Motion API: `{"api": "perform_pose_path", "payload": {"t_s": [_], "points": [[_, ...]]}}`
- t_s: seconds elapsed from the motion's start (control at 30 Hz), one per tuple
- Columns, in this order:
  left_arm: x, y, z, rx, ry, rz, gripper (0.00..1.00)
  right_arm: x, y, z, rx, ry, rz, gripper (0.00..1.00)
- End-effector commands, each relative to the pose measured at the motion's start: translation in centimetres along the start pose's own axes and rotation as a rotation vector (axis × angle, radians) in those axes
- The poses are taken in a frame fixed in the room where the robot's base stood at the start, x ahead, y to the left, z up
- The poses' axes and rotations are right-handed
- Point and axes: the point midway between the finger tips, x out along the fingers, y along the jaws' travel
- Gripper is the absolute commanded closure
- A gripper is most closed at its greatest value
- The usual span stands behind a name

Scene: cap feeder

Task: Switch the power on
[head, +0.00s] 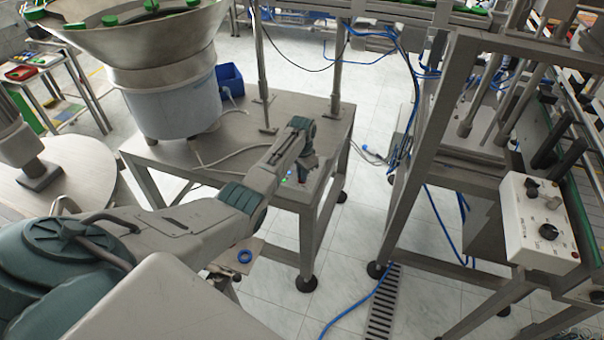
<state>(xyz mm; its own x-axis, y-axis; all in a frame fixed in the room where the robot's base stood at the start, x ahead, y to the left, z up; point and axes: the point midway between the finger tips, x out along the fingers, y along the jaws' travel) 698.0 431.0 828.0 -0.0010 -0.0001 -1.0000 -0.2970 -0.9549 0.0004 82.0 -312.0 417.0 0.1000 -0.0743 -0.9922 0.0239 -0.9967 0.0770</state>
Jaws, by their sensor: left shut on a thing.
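My left arm reaches from the lower left to the front of the steel feeder table (272,109). Its gripper (303,174) points down at the table's front right part, beside a small control unit (286,180) with tiny green and blue lights. The gripper is shut on a small part there, which I take to be the power switch. The fingers and wrist hide most of the switch, so its position cannot be read. My right gripper is out of view.
A steel bowl feeder (170,90) with green caps stands on the table, a blue bin (230,78) behind it. A white control box (540,222) with black knobs is on the frame at right. A blue ring (245,256) lies on a small board. Blue cables cross the floor.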

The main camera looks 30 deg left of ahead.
Motion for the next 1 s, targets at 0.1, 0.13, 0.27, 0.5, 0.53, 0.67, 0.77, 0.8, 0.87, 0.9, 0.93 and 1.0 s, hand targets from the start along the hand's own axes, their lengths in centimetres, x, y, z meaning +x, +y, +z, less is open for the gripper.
{"api": "perform_pose_path", "payload": {"t_s": [0.1,0.13,0.27,0.5,0.53,0.67,0.77,0.8,0.87,0.9,0.93,1.0], "points": [[-0.2,-0.1,-0.1,0.004,0.005,-0.002,1.00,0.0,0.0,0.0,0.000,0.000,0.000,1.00],[-0.2,-0.1,-0.1,0.004,0.005,-0.002,1.00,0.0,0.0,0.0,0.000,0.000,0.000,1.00],[-0.2,-0.1,-0.2,0.003,0.005,-0.002,1.00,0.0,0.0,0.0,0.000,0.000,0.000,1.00],[-0.1,0.0,-0.1,0.002,0.003,-0.001,0.69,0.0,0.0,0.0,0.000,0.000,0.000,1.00],[-0.1,0.0,-0.1,0.002,0.003,-0.001,0.69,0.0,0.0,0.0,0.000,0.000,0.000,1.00],[-0.1,0.0,-0.1,0.002,0.002,-0.001,0.69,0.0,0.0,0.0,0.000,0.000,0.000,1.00],[-0.2,0.0,-0.1,0.002,0.002,-0.001,0.69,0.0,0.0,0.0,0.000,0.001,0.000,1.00],[-0.4,-0.1,-0.1,0.002,0.003,-0.002,0.69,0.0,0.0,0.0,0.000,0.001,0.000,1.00],[-1.0,-0.1,-0.1,0.002,0.004,-0.002,0.69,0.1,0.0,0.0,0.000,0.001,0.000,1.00],[-1.4,-0.1,-0.1,0.001,0.004,-0.002,0.69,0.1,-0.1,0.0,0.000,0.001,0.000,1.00],[-1.9,-0.1,-0.1,0.002,0.005,-0.003,0.69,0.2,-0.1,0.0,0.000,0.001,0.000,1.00],[-3.1,-0.1,-0.1,0.002,0.005,-0.004,0.69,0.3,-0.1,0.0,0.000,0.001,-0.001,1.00]]}}
